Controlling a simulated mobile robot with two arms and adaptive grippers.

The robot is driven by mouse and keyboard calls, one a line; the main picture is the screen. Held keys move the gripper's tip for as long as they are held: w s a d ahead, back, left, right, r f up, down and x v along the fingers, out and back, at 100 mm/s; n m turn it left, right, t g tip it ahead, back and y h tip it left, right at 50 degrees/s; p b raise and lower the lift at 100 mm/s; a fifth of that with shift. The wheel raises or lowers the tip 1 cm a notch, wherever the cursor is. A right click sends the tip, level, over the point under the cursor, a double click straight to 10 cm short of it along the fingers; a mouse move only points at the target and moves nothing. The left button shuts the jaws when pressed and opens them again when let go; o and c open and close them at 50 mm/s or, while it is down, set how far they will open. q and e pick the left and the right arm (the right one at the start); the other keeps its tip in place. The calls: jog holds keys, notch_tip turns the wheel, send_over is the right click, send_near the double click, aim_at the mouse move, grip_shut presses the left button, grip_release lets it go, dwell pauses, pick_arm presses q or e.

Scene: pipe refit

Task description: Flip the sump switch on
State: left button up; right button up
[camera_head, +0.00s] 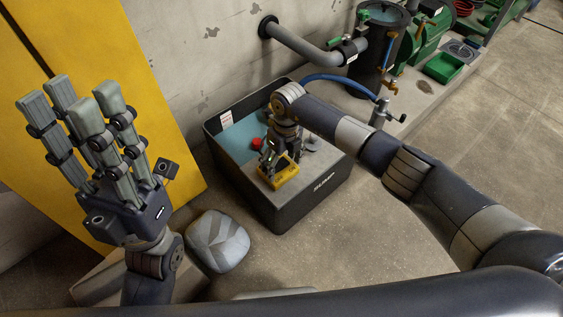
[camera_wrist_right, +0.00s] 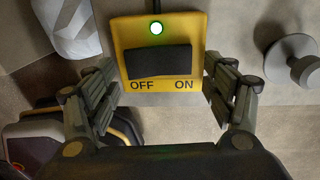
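The sump switch is a yellow box (camera_wrist_right: 120,52) on the sump's lid, also seen in the head view (camera_head: 287,181). It has a wide black rocker (camera_wrist_right: 158,62) above the words OFF at left and ON at right. Which side of the rocker is pressed I cannot tell. My right gripper (camera_head: 275,158) is over the switch, open and empty, its fingers apart at both sides of the box in the wrist view. My left gripper (camera_head: 82,112) is raised at left, open and empty.
The dark sump tank (camera_head: 290,217) has water (camera_head: 240,137) at its left part. A red knob (camera_head: 257,143) and a grey knob (camera_wrist_right: 290,60) stand near the switch. A grey-white sack (camera_head: 217,240) lies left of the tank. A yellow panel (camera_head: 95,40) stands behind my left gripper. Floor at right is clear.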

aim_at(284, 165)
jog(key=shift+w+r, duration=0.15)
jog(key=shift+r, duration=0.4)
notch_tip(284, 165, up, 11)
jog(key=shift+w+d, duration=0.2)
jog(key=shift+d, duration=0.25)
